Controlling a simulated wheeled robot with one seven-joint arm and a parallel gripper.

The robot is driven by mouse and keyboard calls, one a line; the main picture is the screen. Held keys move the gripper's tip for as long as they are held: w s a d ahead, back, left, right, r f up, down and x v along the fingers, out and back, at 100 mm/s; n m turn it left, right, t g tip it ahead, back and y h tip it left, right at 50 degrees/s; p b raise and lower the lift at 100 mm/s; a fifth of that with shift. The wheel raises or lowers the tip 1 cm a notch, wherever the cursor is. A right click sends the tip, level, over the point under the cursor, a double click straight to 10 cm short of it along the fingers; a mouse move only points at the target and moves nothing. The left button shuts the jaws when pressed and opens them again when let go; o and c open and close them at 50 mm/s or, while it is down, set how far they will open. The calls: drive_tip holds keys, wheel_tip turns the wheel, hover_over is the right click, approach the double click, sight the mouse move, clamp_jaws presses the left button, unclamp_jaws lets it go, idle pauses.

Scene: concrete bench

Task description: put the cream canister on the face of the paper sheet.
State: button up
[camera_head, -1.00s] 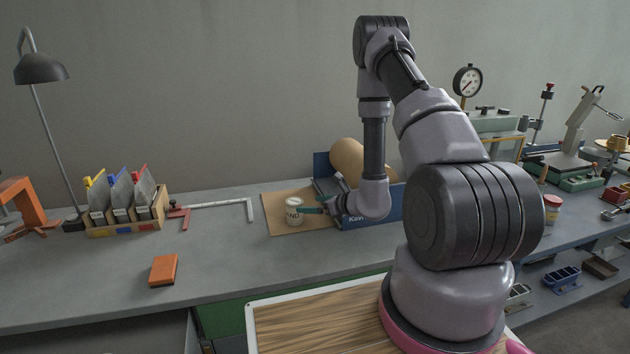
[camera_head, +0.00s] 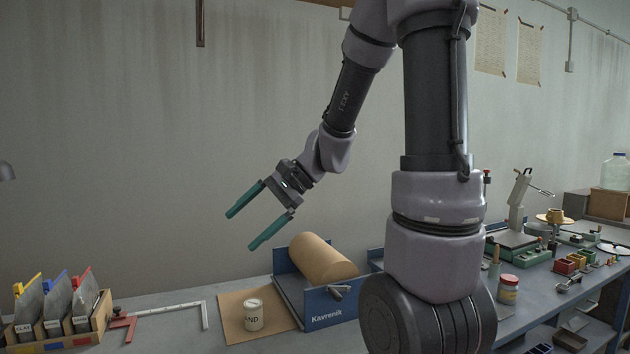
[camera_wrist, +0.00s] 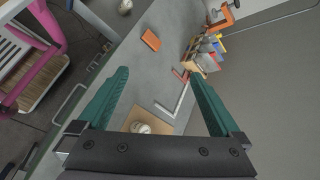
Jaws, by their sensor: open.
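The cream canister (camera_head: 253,314) stands upright on the brown paper sheet (camera_head: 232,327), with dark letters on its side, partly readable as "AND". The sheet lies flat on the bench, in front of and left of the blue roll holder. My gripper (camera_head: 247,229) is open and empty, raised well above the bench and apart from the canister. In the wrist view, the canister (camera_wrist: 141,128) and part of the sheet (camera_wrist: 160,122) show between the teal fingers, near the gripper's base, which hides part of them.
A blue Kavrenik holder (camera_head: 332,307) with a brown paper roll (camera_head: 322,260) stands right of the sheet. An orange block (camera_wrist: 151,40) lies on clear bench.

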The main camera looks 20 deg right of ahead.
drive_tip(key=s+d+r+n+t+h, duration=0.5)
drive_tip(key=s+d+r, duration=0.4)
drive_tip(key=d, duration=0.2)
drive_tip(key=n+h, duration=0.1)
drive_tip(key=h, duration=0.1)
drive_tip(key=shift+s+r+h, duration=0.3)
drive_tip(key=shift+r, duration=0.1)
